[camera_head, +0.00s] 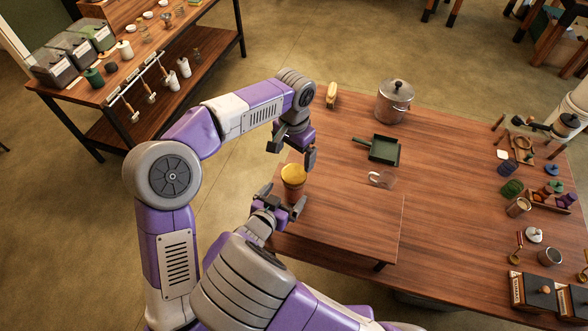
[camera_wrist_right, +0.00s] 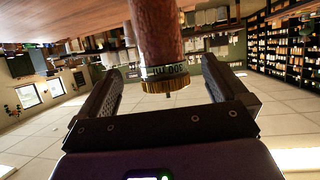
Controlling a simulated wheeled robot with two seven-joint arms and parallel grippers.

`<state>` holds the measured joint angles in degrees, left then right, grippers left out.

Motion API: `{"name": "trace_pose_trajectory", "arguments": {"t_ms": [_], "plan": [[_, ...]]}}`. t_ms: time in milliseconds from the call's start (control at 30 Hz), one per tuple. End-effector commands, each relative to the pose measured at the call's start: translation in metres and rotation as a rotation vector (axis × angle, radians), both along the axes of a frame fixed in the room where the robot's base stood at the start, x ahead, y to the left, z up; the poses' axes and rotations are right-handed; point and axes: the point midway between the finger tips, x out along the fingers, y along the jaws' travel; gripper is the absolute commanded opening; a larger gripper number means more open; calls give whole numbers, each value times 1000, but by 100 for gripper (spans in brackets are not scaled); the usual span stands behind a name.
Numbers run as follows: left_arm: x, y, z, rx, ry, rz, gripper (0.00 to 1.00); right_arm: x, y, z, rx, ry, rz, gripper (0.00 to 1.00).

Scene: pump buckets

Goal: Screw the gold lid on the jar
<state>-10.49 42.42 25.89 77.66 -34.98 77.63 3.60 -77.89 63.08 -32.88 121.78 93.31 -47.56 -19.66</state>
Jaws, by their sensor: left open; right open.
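The reddish-brown jar (camera_head: 293,192) stands upright near the left edge of the raised wooden board. The gold lid (camera_head: 293,174) sits on its top; I cannot tell how tightly. In the right wrist view the picture is turned over, and the jar (camera_wrist_right: 157,35) hangs from above with the gold lid (camera_wrist_right: 165,85) at its lower end. My left gripper (camera_head: 297,146) is open, just above and behind the lid, apart from it. My right gripper (camera_head: 279,207) is open at the jar's near side. Its fingers (camera_wrist_right: 165,90) lie to either side of the jar, with gaps.
The raised board (camera_head: 350,225) is clear right of the jar. A glass cup (camera_head: 382,179), a dark green square pan (camera_head: 384,149) and a lidded metal pot (camera_head: 394,101) stand beyond it. Several small items crowd the table's right side.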

Motion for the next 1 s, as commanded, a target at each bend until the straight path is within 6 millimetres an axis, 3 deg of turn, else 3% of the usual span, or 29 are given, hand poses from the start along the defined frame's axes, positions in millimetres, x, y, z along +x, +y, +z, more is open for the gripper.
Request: {"name": "trace_pose_trajectory", "arguments": {"t_ms": [533,1000], "plan": [[0,-1,1,-1,-1,-1,98,2,2,3,2,-15,-3,100],[0,-1,1,-1,-1,-1,98,53,-23,-22,2,-14,-2,100]]}}
